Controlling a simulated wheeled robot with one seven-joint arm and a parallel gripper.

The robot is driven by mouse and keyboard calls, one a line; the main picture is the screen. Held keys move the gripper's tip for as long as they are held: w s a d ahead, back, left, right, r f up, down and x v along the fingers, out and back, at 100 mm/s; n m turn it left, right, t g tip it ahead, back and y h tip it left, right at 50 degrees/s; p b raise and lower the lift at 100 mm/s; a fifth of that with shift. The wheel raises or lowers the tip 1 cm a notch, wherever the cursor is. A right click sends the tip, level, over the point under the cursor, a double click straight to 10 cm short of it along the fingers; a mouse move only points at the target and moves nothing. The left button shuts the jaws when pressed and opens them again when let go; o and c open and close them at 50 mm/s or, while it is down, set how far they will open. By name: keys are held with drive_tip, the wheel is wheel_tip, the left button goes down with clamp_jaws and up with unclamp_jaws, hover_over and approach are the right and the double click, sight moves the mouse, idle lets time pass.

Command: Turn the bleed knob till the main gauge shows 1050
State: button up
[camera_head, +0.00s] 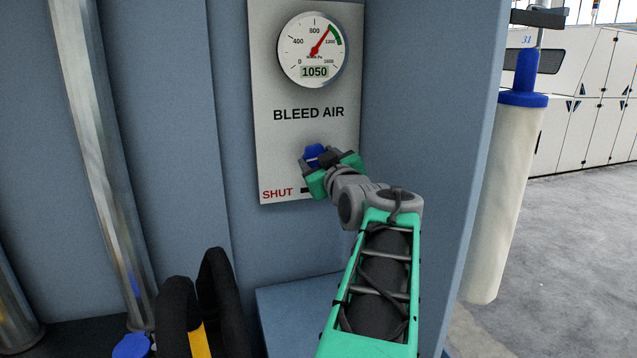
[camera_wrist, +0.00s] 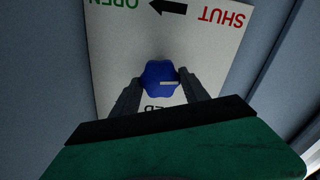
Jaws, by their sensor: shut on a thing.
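The bleed knob (camera_wrist: 158,78) is blue and lobed, with a white pointer line on its face. In the wrist view it sits between the two dark fingers of my gripper (camera_wrist: 160,92), which is shut on it. In the head view the knob (camera_head: 314,152) shows partly past my gripper (camera_head: 322,165). The main gauge (camera_head: 313,50) is round and white, above the words BLEED AIR. Its red needle points up and right, near the start of the green band, and its digital window reads 1050. The wrist view shows SHUT, OPEN and an arrow on the panel, upside down.
The light panel (camera_head: 285,95) is fixed to a blue-grey machine wall (camera_head: 228,110). A metal pipe (camera_head: 108,150) stands at the left. A white cylinder with a blue cap (camera_head: 512,180) hangs at the right. Open floor (camera_head: 580,230) lies beyond it.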

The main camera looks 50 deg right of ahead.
idle(0.3)
drive_tip(key=o, duration=1.3)
drive_tip(key=shift+o, duration=0.2)
drive_tip(key=shift+s, duration=0.1)
drive_tip(key=b+v, duration=0.1)
drive_tip(key=v, duration=0.6)
drive_tip(key=shift+s+b, duration=0.3)
drive_tip(key=shift+b, duration=0.05)
drive_tip(key=shift+a, duration=0.15)
